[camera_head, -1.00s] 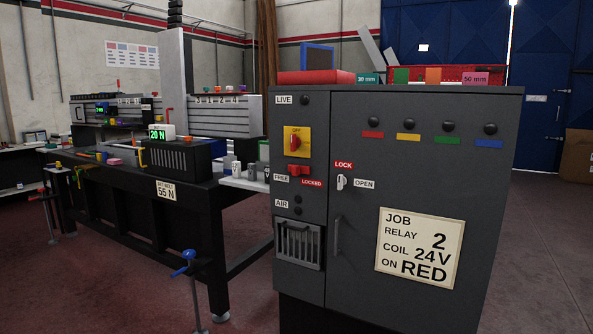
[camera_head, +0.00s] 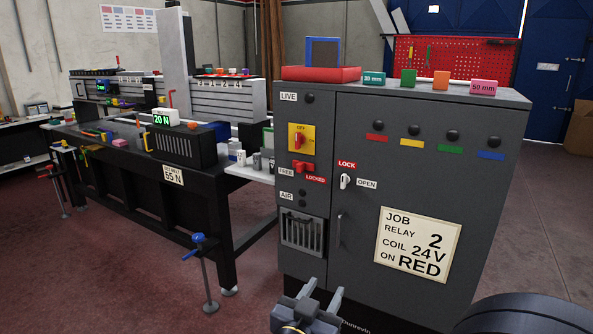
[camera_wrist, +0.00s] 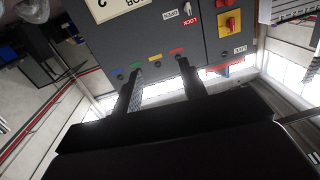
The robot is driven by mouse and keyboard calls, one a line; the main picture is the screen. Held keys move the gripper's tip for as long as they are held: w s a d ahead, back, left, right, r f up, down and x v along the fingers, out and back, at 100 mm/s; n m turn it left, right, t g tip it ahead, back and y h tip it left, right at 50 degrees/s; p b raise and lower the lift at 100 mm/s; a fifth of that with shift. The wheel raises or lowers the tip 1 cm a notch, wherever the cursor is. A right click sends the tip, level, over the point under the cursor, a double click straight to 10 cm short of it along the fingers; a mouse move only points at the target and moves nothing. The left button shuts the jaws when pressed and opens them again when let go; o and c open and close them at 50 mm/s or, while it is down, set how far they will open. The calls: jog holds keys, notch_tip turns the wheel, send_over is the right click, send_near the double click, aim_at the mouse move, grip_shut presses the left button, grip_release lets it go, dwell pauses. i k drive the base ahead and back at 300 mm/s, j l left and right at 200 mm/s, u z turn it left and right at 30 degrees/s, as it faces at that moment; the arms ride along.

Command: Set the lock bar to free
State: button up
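The red lock bar (camera_head: 303,167) is on the left front of the grey cabinet (camera_head: 350,240), below the yellow plate with the red switch (camera_head: 301,139). A FREE label (camera_head: 286,171) is at its left and a red LOCKED label (camera_head: 315,179) at its lower right. It is too small to tell which label it is set to. My gripper (camera_head: 324,291) is low in front of the cabinet, well below the bar and apart from it. Its two fingers stand apart and empty. They show open in the wrist view too (camera_wrist: 160,82), which is turned over.
A white LOCK/OPEN knob (camera_head: 346,181) and a door handle (camera_head: 339,229) are right of the bar. A vent grille (camera_head: 302,233) is below it. Coloured blocks and a red tray (camera_head: 321,74) are on the cabinet top. A workbench (camera_head: 130,180) stands left, with a blue-handled clamp (camera_head: 198,240) near.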

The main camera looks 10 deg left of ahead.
aim_at(301, 166)
jog(key=i+j, duration=0.3)
jog(key=i, duration=0.2)
jog(key=i+j, duration=0.3)
jog(key=i, duration=0.25)
jog(key=i+j, duration=0.3)
jog(key=i, duration=0.2)
